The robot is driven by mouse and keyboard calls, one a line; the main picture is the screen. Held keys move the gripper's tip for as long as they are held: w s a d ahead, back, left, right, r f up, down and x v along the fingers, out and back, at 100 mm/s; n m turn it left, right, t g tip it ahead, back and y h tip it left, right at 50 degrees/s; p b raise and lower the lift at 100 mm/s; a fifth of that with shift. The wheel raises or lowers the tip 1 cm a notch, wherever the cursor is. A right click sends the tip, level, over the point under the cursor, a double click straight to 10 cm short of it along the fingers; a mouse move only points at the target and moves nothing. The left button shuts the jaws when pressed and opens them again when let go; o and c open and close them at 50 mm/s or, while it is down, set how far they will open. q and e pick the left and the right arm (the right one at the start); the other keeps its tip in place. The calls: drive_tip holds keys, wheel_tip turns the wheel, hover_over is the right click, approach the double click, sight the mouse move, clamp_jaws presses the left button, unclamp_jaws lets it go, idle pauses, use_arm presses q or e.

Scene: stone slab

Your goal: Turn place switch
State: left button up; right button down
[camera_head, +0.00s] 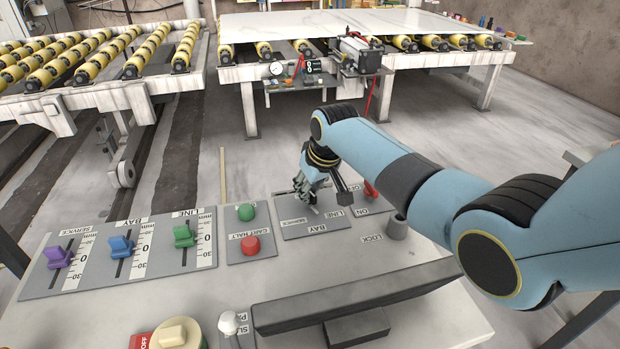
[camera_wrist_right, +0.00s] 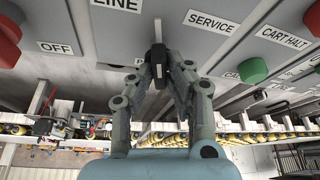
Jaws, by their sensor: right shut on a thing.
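The place switch is on a grey panel (camera_head: 318,230) marked SERVICE, BAY and LINE. My right gripper (camera_head: 312,196) is over this panel, its fingers shut on the dark switch handle (camera_wrist_right: 157,54). In the wrist view my right gripper (camera_wrist_right: 158,75) has its fingertips together around the handle, below the LINE and SERVICE labels. The fingers hide part of the switch and part of a label starting with P. I cannot tell exactly which label the handle points to. My left gripper is not in view.
Left of the panel are a green button (camera_head: 245,212) and red button (camera_head: 251,245), then purple (camera_head: 58,257), blue (camera_head: 121,245) and green (camera_head: 184,236) sliders. A red switch (camera_head: 371,190) and grey LOCK knob (camera_head: 397,228) are close on the right.

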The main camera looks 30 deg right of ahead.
drive_tip(key=m+h+p, duration=0.1)
drive_tip(key=m, duration=0.2)
drive_tip(key=shift+a+r, duration=0.1)
drive_tip(key=shift+a, duration=0.05)
drive_tip(key=shift+m+h+p, duration=0.35)
drive_tip(key=shift+m+h, duration=0.05)
drive_tip(key=shift+m, duration=0.4)
drive_tip(key=shift+w+m+g+h, duration=0.1)
drive_tip(key=shift+m+g+h, duration=0.2)
drive_tip(key=shift+m, duration=0.6)
drive_tip(key=m+b, duration=0.1)
drive_tip(key=m, duration=0.1)
drive_tip(key=shift+m+g+h, duration=0.3)
drive_tip(key=shift+h, duration=0.1)
drive_tip(key=shift+a+m+g+h+b, duration=0.1)
drive_tip(key=shift+m+g+h+b, duration=0.25)
drive_tip(key=shift+m, duration=0.5)
drive_tip(key=shift+m+g+h+b, duration=0.1)
drive_tip(key=shift+m+g+b, duration=0.15)
drive_tip(key=shift+m+b, duration=0.45)
drive_tip(key=shift+m, duration=0.35)
drive_tip(key=c, duration=1.3)
unclamp_jaws()
